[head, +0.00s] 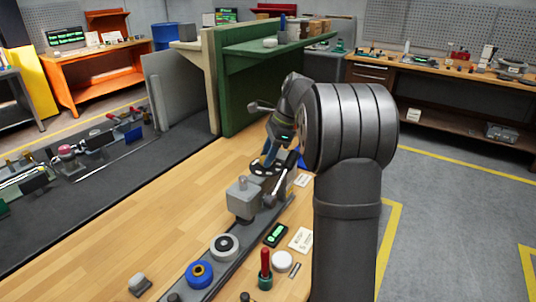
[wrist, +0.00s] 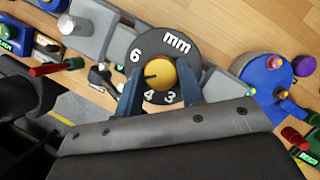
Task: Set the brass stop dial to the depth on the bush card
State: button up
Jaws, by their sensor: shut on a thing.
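The brass stop dial (wrist: 160,73) is a round gold knob with a dark pointer line, in the middle of a black scale plate (wrist: 172,43) marked "mm". The numbers 6, 4 and 3 show. The pointer line points left, between 6 and 4; no number is visible there. My gripper (wrist: 160,76) has its two blue fingers on either side of the knob, shut on it. In the head view my gripper (head: 278,156) is low over the black plate, and the knob is hidden. White cards lie nearby (head: 302,180) and nearer the front (head: 300,239); their writing is too small to read.
A grey block with a knob (head: 243,198) stands on the rail near the gripper. A blue ring part (head: 199,274), a grey ring part (head: 224,246), a red-handled tool (head: 265,268) and a green-lit display (head: 275,235) stand nearer.

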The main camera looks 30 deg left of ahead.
jog(key=shift+n, duration=0.3)
jog(key=o, duration=1)
jog(key=v, duration=1.7)
jog(key=shift+w+d+r, duration=0.1)
jog(key=shift+w+r, duration=0.05)
jog(key=shift+w, duration=0.1)
jog(key=x, duration=1.7)
jog(key=shift+s, duration=0.25)
